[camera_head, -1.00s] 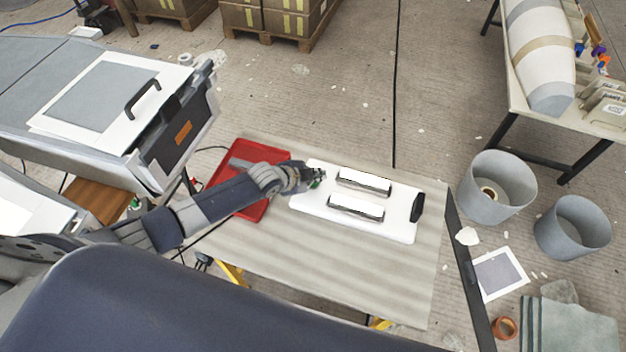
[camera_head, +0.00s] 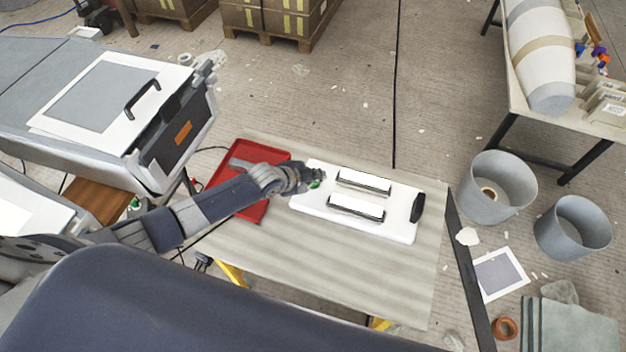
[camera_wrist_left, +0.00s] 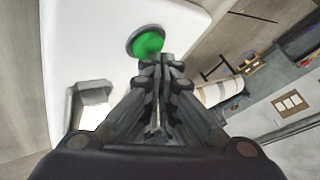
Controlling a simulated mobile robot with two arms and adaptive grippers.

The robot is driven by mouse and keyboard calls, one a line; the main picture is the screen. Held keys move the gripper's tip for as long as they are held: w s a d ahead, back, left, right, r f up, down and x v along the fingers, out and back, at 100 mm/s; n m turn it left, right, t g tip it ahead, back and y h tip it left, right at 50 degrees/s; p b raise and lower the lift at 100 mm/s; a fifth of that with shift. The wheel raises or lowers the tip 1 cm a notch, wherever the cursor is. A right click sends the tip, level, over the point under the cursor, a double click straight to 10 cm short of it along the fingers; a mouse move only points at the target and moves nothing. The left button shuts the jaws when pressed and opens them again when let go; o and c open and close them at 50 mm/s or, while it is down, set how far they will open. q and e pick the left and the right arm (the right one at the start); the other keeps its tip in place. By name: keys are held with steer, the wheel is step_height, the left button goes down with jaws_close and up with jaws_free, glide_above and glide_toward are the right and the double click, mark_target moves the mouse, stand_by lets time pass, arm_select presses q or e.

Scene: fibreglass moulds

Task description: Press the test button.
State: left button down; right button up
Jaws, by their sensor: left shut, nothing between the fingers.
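The white test panel (camera_head: 390,231) lies on the table and carries two silver-framed bars (camera_head: 363,182) and a black handle at its right end. A green button (camera_head: 315,184) sits near its left end, partly hidden by my left gripper (camera_head: 312,176). In the left wrist view the round green button (camera_wrist_left: 148,43) has a dark rim and sits just beyond the tips of my left gripper (camera_wrist_left: 160,62). The fingers are together with nothing between them. I cannot tell whether the tips touch the button. My right gripper is not in view.
A red tray (camera_head: 252,210) lies left of the panel, partly under my left arm. The table (camera_head: 330,262) is clear in front of the panel. Two grey buckets (camera_head: 497,190) stand on the floor at the right. A large machine (camera_head: 100,105) stands at the left.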

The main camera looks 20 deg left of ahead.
arm_select(q)
steer(key=shift+f, duration=0.4)
steer(key=shift+r, duration=0.5)
steer(key=shift+r+p, duration=0.2)
steer(key=shift+p, duration=0.25)
step_height(320, 180, up, 6)
steer(key=p, duration=0.5)
steer(key=shift+f, duration=0.2)
